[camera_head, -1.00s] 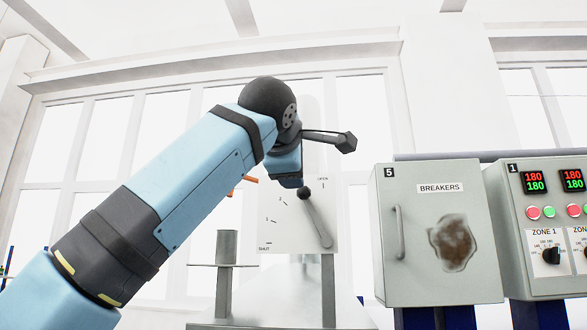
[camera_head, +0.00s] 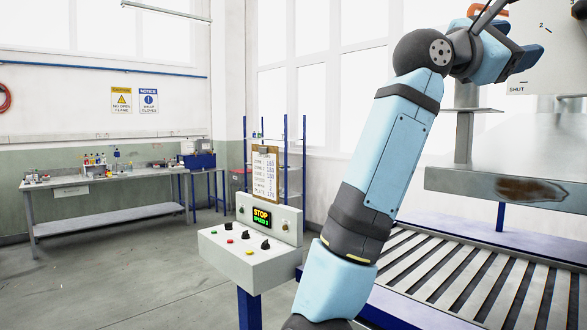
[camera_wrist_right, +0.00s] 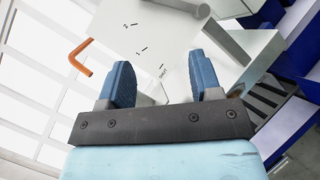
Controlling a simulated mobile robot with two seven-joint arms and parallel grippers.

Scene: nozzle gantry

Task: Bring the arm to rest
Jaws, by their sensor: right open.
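My right arm rises from the bottom of the head view and bends at the upper right. The plate's lever cannot be made out in the head view. My left gripper is not in view.
A steel table (camera_head: 510,190) and slatted bed (camera_head: 440,270) lie right of and below my arm. A control box (camera_head: 250,262) with a STOP display stands just left of it. An orange bent handle (camera_wrist_right: 80,57) is near the gripper. Open floor (camera_head: 130,265) lies left.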

